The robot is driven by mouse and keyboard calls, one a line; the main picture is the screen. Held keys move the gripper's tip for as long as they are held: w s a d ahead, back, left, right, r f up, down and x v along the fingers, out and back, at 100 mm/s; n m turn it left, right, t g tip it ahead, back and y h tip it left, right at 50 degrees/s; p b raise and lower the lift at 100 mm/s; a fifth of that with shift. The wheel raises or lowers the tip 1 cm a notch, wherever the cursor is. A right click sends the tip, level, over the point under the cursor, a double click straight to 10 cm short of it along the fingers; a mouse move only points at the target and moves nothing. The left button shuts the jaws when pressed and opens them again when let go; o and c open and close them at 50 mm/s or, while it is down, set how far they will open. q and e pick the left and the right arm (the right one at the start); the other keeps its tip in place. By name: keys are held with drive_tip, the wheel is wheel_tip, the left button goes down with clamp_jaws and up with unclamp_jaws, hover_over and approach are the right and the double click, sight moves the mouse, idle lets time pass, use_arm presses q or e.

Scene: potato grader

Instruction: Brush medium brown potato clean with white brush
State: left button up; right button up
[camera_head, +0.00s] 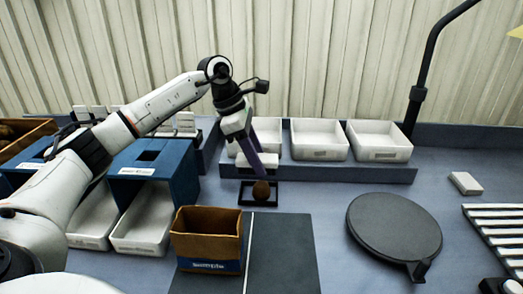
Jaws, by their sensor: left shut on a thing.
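I cannot tell whether the potato touches the tray. A small white block (466,183) lies on the table at the right; I cannot tell whether it is the brush. My right gripper is not in view.
White bins (317,152) stand along the back. A brown box (208,239) sits in front, beside a dark mat (283,255). A round dark plate (396,228) and a white roller rack (497,222) are at the right. Blue housings (152,172) with white trays stand left.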

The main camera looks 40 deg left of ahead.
use_arm(q)
drive_tip(key=shift+r, duration=1.35)
